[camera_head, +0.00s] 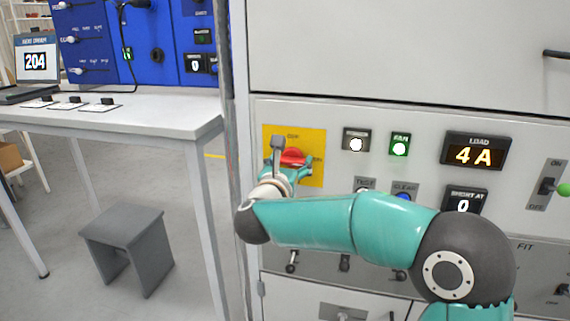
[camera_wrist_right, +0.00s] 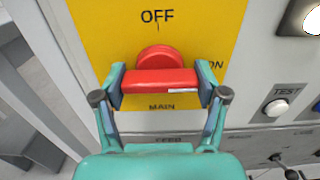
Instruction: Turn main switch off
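The main switch is a red rotary knob with a bar handle (camera_wrist_right: 158,82) on a yellow plate (camera_wrist_right: 90,20). In the right wrist view the bar lies level, with its white-marked end toward the ON label on the right; OFF is printed above. The switch also shows in the head view (camera_head: 293,156), partly hidden by my gripper. My right gripper (camera_wrist_right: 160,88) has one finger against each end of the red bar, with no clear gap, so it looks shut on it. The same gripper (camera_head: 292,166) shows small in the head view. My left gripper is not in view.
Right of the plate are indicator lamps (camera_head: 399,147), a LOAD display (camera_head: 476,152) reading 4 A, and a green-tipped lever (camera_head: 563,189). A white table (camera_head: 150,120) and a grey stool (camera_head: 125,228) stand at the left. Small levers (camera_head: 291,262) sit below the switch.

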